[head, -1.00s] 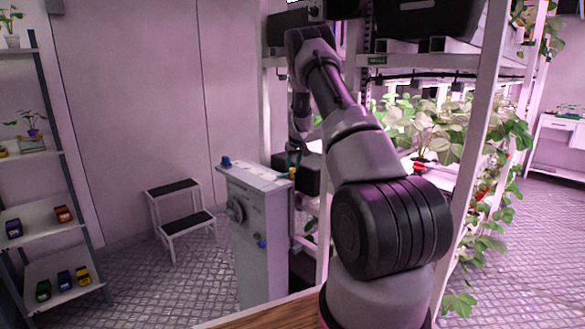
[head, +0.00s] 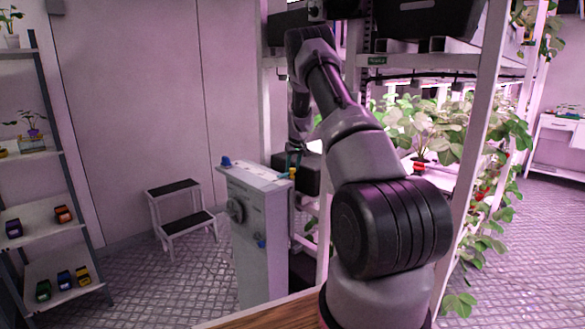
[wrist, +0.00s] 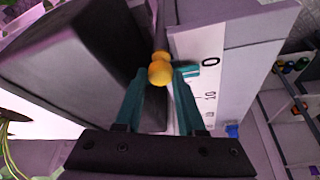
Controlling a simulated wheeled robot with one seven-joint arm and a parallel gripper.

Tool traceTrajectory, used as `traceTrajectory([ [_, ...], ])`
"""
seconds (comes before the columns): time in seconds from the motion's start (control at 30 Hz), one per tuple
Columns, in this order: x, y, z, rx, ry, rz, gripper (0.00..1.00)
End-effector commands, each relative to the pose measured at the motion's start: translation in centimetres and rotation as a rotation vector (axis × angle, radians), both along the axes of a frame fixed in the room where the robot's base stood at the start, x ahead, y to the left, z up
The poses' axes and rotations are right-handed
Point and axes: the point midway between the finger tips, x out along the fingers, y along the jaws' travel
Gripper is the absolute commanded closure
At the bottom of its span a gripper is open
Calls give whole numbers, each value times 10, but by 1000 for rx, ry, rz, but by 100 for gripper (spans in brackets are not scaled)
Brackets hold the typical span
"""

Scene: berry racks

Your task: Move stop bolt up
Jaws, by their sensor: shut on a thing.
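A yellow round-headed knob on a dark stem, which I take to be the stop bolt (wrist: 160,70), sits between my gripper's teal fingers in the wrist view. My gripper (wrist: 160,78) is shut on it; the exact contact is hard to see. A white scale plate (wrist: 207,80) with black marks "0" and "10" runs beside it. In the head view the yellow knob (head: 292,172) shows small at the right edge of a grey cabinet (head: 262,240), with my gripper (head: 293,160) just above it. The rest of the bolt is hidden.
A dark box (head: 311,174) stands close behind the gripper, right of the cabinet. The cabinet has a dial (head: 235,211) and blue knobs. A plant rack post (head: 477,150) stands at right, a step stool (head: 180,215) at left.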

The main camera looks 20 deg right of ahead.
Motion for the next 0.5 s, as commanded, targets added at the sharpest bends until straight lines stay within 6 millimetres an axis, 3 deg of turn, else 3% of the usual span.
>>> traceTrajectory([
  [0.17,0,0,3,0,0,0,100],
  [0.4,0,0,38,0,-2,0,100],
  [0.5,0,0,45,-1,0,0,100],
])
